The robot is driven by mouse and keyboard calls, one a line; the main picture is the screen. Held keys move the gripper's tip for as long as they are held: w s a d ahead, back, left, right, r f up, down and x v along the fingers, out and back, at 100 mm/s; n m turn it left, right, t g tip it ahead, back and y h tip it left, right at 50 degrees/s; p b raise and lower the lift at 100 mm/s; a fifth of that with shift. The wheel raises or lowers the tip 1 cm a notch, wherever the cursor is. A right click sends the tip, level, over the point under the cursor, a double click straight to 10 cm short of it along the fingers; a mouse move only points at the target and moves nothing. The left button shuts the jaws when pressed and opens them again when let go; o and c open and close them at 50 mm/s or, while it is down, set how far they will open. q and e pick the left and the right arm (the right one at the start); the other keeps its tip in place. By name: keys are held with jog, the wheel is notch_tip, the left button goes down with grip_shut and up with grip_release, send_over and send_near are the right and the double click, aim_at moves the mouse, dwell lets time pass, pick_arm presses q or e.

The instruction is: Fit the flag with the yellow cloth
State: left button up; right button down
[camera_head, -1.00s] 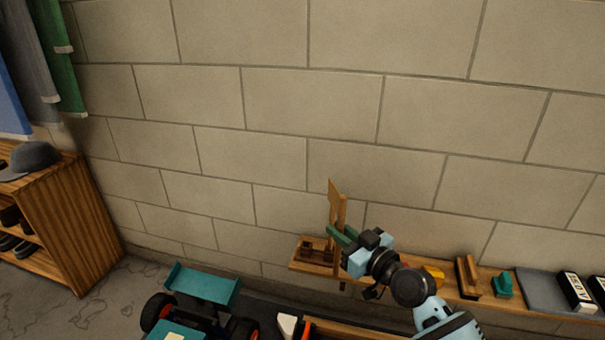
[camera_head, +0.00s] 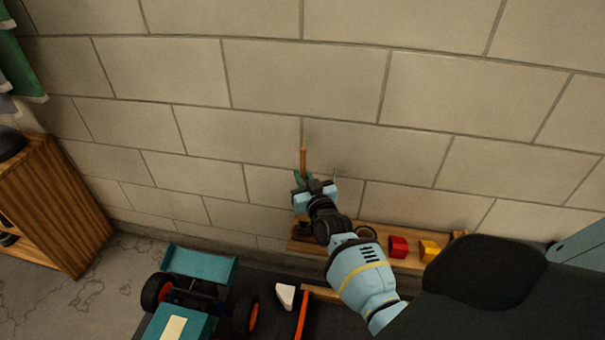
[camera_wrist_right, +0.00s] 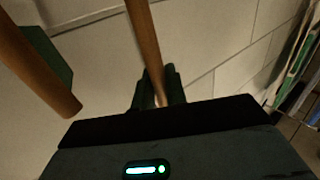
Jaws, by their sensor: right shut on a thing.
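My right gripper (camera_head: 303,178) is in front of the block wall, above the left end of the wooden shelf. Its green fingers are shut on a thin wooden pole (camera_head: 303,156), which stands roughly upright. The right wrist view shows the pole (camera_wrist_right: 143,40) running down between the fingers. A second wooden rod (camera_wrist_right: 38,75) slants at the left there, with a dark green piece behind it. No yellow cloth shows clearly in either current view. The teal RC car (camera_head: 190,318) is on the dark surface at lower left, its rear wing toward the wall. My left gripper is out of view.
The shelf (camera_head: 400,262) along the wall holds a red block (camera_head: 398,247), a yellow block (camera_head: 430,250) and a dark ring. A white piece (camera_head: 286,295) and an orange strip (camera_head: 302,315) lie right of the car. A wooden cabinet (camera_head: 60,215) stands at left.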

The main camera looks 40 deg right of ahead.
jog(key=shift+f, duration=0.15)
jog(key=shift+f+b, duration=2)
jog(key=shift+f, duration=0.75)
dwell(0.4)
